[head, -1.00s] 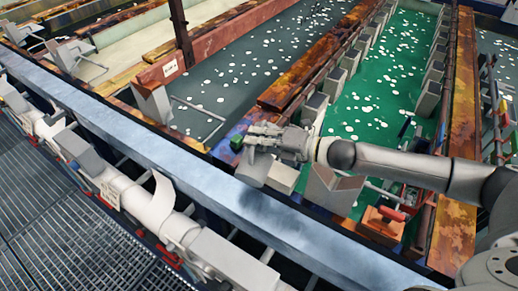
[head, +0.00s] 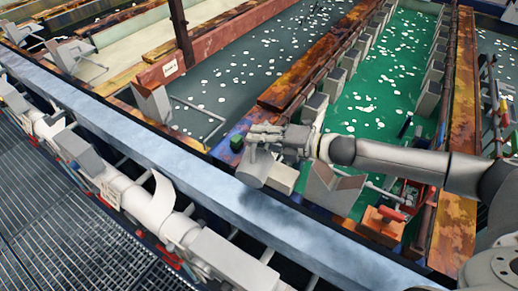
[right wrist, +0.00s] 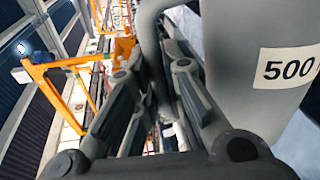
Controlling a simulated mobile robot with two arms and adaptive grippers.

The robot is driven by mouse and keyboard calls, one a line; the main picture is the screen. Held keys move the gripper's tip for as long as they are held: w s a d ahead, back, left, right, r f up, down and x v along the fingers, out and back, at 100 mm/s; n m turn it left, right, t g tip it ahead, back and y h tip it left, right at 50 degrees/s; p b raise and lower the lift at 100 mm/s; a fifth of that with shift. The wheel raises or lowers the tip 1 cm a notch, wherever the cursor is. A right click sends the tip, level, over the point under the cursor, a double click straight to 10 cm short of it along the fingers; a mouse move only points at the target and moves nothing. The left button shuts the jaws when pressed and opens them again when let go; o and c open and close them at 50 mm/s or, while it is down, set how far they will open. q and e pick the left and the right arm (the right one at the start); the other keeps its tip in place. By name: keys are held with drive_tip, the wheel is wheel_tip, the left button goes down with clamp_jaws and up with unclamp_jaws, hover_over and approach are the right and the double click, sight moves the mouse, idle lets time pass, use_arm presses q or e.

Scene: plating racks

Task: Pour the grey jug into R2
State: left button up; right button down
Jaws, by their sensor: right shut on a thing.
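The grey jug (head: 253,168) hangs from my right gripper (head: 262,137) in the head view, above the near end of the tanks by the blue-grey beam. In the right wrist view the jug (right wrist: 235,85) fills the right side, with a label reading 500, and the fingers (right wrist: 150,70) are closed at its handle. The jug looks roughly upright; its contents are hidden. A dark grey tank (head: 245,82) and a green tank (head: 370,100) with white floating balls lie beyond it. I cannot read which is R2. My left gripper is not in view.
A rusty wall (head: 305,75) divides the dark and green tanks. The long blue-grey beam (head: 130,125) runs along the front. A pale angled bracket (head: 335,190) and an orange block (head: 383,221) stand right of the jug. A dark post (head: 181,30) rises at back left.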

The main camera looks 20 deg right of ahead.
drive_tip(key=shift+w+r, duration=0.1)
idle(0.5)
drive_tip(key=shift+w+d+r+m, duration=0.2)
drive_tip(key=shift+w+d+m, duration=0.45)
drive_tip(key=shift+w+m, duration=0.15)
drive_tip(key=shift+s+a, duration=0.1)
idle(0.8)
drive_tip(key=shift+s+a+f+n+b, duration=0.1)
drive_tip(key=shift+s+a+n+b, duration=0.5)
drive_tip(key=shift+s+n+b, duration=0.25)
drive_tip(key=shift+s+a+r+n+t+b, duration=0.2)
drive_tip(key=shift+s+a+n+t+b, duration=0.1)
drive_tip(key=shift+s+a+n+b, duration=0.25)
drive_tip(key=shift+s, duration=0.1)
